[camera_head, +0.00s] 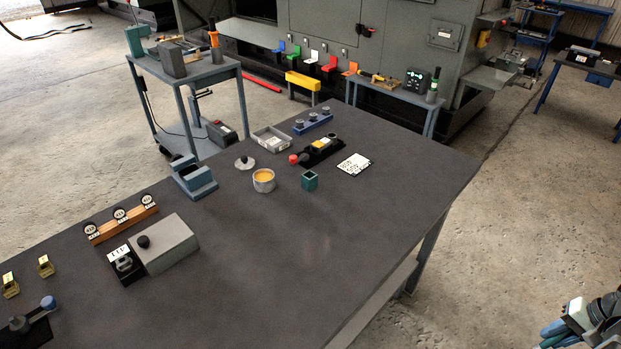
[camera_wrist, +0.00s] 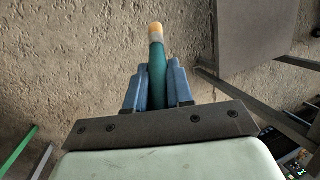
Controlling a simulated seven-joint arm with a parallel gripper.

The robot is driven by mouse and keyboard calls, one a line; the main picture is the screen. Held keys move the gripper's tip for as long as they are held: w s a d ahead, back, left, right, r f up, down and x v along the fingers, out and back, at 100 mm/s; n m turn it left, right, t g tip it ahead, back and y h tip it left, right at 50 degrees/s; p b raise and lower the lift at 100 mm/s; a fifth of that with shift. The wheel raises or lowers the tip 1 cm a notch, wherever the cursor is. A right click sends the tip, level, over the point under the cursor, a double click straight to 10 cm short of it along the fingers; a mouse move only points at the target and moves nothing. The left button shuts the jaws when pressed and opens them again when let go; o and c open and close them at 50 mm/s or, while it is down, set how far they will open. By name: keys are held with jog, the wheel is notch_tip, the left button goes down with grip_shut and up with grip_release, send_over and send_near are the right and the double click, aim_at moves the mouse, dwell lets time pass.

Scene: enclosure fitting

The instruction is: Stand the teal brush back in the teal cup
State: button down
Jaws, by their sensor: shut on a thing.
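The teal cup (camera_head: 310,180) is a small square holder standing upright on the dark table; nothing shows sticking out of it. The teal brush (camera_wrist: 157,62) is between the blue fingers of my gripper (camera_wrist: 155,88); its pale ferrule and tan end point away from the wrist. My gripper (camera_head: 556,332) also shows at the lower right corner of the head view, beyond the table's right edge and well away from the cup.
A tin with yellow contents (camera_head: 263,181) stands left of the cup. A black tray with a red knob (camera_head: 317,151) and a white printed card (camera_head: 354,164) lie behind it. A grey box (camera_head: 165,244) is at the left. The table's right front area is clear.

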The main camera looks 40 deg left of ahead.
dwell(0.8)
